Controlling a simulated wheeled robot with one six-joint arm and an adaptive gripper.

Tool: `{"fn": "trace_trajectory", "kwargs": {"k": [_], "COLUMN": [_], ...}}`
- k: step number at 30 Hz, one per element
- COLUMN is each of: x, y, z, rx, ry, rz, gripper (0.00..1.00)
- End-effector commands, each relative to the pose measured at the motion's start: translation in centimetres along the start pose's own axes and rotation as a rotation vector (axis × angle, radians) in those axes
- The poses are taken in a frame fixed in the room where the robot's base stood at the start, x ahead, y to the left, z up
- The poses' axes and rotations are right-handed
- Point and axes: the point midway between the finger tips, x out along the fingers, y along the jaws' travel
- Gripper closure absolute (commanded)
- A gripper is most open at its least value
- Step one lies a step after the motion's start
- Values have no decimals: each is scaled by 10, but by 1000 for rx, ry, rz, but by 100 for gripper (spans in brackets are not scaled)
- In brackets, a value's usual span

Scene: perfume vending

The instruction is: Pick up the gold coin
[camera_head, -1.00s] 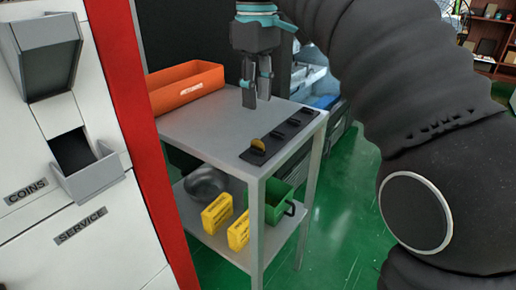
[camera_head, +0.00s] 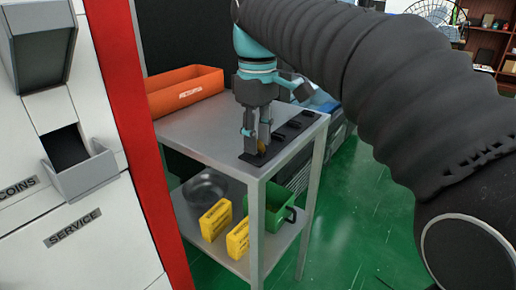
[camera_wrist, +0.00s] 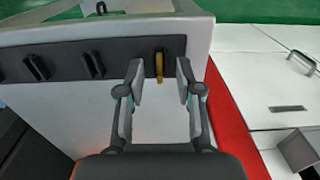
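The gold coin (camera_wrist: 159,67) stands on edge in the end slot of a black holder strip (camera_wrist: 68,62) on the cart's top. In the wrist view it lies between the two fingers of my gripper (camera_wrist: 158,85), near their tips, with a gap on each side. My gripper is open. In the head view my gripper (camera_head: 258,150) points down over the coin (camera_head: 262,148), which is partly hidden by the fingers.
The grey cart (camera_head: 190,130) carries an orange bin (camera_head: 185,92) at the back. Its lower shelf holds yellow boxes (camera_head: 237,238), a green bin (camera_head: 283,205) and a round bowl (camera_head: 205,187). The white machine with a coin tray (camera_head: 85,175) stands at left.

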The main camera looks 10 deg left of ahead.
Motion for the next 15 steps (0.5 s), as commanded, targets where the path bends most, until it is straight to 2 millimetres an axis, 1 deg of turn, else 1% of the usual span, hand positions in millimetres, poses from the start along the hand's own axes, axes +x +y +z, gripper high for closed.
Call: {"fn": "trace_trajectory", "kwargs": {"k": [2,3,5,6,7,15], "x": [0,0,0,0,0,0], "y": [0,0,0,0,0,0], "z": [0,0,0,0,0,0], "rx": [0,0,0,0,0,0], "ry": [0,0,0,0,0,0], "rz": [0,0,0,0,0,0], "gripper": [65,70,85,95,100,100]}}
